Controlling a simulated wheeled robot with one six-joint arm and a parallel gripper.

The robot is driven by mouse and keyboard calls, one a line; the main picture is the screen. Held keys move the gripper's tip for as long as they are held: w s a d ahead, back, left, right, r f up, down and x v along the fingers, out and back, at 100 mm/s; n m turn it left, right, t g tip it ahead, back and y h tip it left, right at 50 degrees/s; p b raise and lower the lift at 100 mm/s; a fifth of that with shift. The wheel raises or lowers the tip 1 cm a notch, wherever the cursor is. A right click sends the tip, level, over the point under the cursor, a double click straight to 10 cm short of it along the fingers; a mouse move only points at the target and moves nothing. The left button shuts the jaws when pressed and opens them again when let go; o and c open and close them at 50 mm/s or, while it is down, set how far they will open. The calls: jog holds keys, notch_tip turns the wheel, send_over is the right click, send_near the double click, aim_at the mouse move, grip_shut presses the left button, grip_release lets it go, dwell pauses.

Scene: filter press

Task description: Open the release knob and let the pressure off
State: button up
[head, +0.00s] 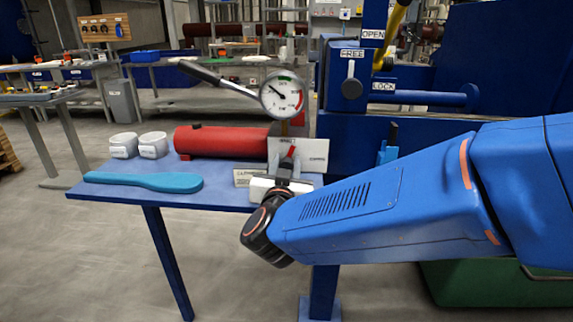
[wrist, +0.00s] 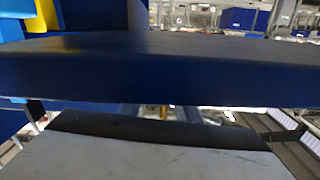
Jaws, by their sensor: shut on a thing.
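The release knob (head: 291,152), of which a small red part shows, stands in front of a white label plate (head: 318,148) below the gauge. My gripper (head: 286,166) is at the knob, its dark fingers shut on it; they hide most of the knob, so its turn angle cannot be told. The round pressure gauge (head: 281,95) sits above, with a green mark at the top and a red one at the right. Its dark needle points to the upper left, outside the red. In the wrist view only the pale gripper body (wrist: 150,160) shows, not the knob.
A black-handled lever (head: 215,78) reaches left from the pump. The blue press frame (head: 345,75) rises at the right. The bench edge (wrist: 160,80) crosses the wrist view closely.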

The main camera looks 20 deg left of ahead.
jog(key=shift+m, duration=1)
jog(key=o, duration=0.7)
jog(key=shift+o, duration=0.2)
jog(key=v, duration=1.7)
jog(key=shift+s+d, duration=0.15)
jog(key=shift+d, duration=0.05)
